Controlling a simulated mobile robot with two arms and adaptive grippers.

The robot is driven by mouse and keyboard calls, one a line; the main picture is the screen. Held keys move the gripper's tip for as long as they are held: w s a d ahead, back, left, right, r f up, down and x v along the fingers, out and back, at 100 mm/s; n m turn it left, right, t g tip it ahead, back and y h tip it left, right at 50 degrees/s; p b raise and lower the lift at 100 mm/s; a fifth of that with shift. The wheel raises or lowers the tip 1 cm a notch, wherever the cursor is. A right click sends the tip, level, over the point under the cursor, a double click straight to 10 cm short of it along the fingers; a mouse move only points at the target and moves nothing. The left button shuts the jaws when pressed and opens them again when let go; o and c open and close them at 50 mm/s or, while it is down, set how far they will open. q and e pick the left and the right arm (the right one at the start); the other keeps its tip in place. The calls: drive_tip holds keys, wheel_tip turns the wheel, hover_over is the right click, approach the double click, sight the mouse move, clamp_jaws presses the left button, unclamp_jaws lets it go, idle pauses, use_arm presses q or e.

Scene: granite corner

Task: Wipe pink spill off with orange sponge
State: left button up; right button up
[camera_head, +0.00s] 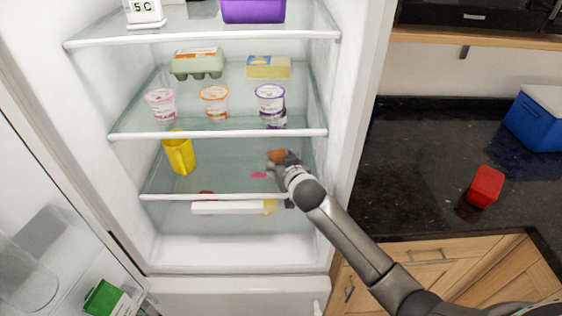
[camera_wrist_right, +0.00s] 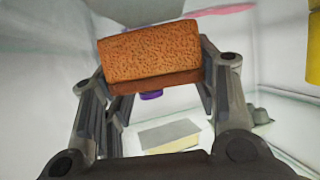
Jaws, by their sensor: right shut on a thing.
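The orange sponge (camera_wrist_right: 150,55) is between the fingers of my right gripper, which is shut on it; it fills the upper middle of the wrist view. In the head view the right gripper (camera_head: 283,162) reaches into the open fridge, over its lower glass shelf (camera_head: 220,180), with the sponge (camera_head: 276,155) at its tip. The pink spill (camera_head: 259,175) is a small patch on that shelf, just left of the gripper. A pink streak (camera_wrist_right: 222,10) shows at the top of the wrist view. I cannot tell whether the sponge touches the shelf. My left gripper is not in view.
A yellow pitcher (camera_head: 180,155) stands on the same shelf at left. The shelf above holds several yogurt cups (camera_head: 214,101), an egg carton (camera_head: 197,64) and a butter box (camera_head: 268,67). The fridge's right wall (camera_head: 345,130) is close to my arm. A red container (camera_head: 486,187) stands on the counter.

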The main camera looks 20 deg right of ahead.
drive_tip(key=shift+f+b, duration=0.3)
drive_tip(key=shift+f, duration=0.25)
drive_tip(key=shift+a, duration=0.1)
